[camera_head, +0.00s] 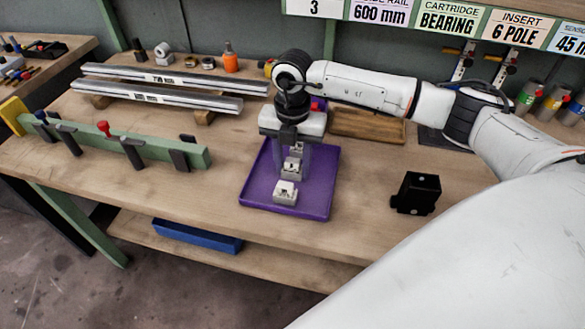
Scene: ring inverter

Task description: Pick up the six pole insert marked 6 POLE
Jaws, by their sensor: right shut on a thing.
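Several small light grey inserts stand in a row on a purple tray (258,198). The front insert (285,193) stands clear of my gripper. My right gripper (292,164) points down over the tray and is shut on the middle insert (291,169). I cannot tell whether that insert touches the tray. Another insert (297,149) shows behind it, partly hidden by the gripper. The markings on the inserts are too small to read, so I cannot tell which is the 6 POLE one. My left gripper is not in view.
A black block (418,193) stands right of the tray. Two metal rails (175,88) and a green tool rack (120,143) are at left. An INSERT 6 POLE label (515,28) hangs above.

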